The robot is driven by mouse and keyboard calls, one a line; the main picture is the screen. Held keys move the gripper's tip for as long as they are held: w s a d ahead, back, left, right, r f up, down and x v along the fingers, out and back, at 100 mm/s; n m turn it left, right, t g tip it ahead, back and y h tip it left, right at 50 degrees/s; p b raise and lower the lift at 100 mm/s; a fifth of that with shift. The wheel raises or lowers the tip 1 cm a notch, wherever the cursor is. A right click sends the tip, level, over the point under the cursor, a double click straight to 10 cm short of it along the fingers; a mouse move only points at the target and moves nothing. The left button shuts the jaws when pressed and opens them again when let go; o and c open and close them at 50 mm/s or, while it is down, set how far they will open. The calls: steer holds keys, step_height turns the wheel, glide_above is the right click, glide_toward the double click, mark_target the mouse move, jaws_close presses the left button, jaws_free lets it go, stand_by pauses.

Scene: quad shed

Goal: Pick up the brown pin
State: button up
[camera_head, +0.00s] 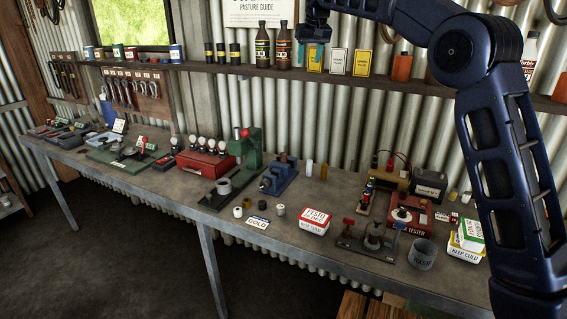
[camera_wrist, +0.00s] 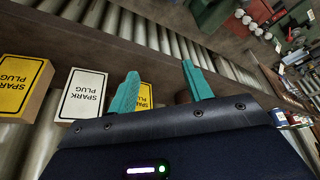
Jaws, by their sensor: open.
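I cannot make out for certain which thing is the brown pin. A small tan-brown upright piece (camera_head: 323,171) stands on the bench beside a paler yellowish one (camera_head: 309,167), right of the blue vise. My gripper (camera_wrist: 160,70) is open, with teal fingers spread and nothing held between them. In the head view, it hangs in front of the wall shelf, well above the bench, and its fingers (camera_head: 319,55) are partly over a yellow box. In the wrist view, a small dark brown patch (camera_wrist: 183,97) shows by the right finger, mostly hidden.
The shelf (camera_head: 205,67) holds dark bottles (camera_head: 262,45), spark plug boxes (camera_head: 338,62) and an orange container (camera_head: 401,67). The crowded bench (camera_head: 160,187) holds the blue vise (camera_head: 279,178), a green press (camera_head: 247,150), a red tester (camera_head: 408,219) and a grey cup (camera_head: 422,254). Space above the bench is clear.

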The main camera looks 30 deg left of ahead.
steer(key=s+a+f, duration=0.2)
steer(key=a+f, duration=0.1)
steer(key=a, duration=0.4)
glide_toward(284, 153)
steer(key=shift+n, duration=0.3)
steer(key=x, duration=1)
steer(key=shift+a+f, duration=0.15)
jaws_close()
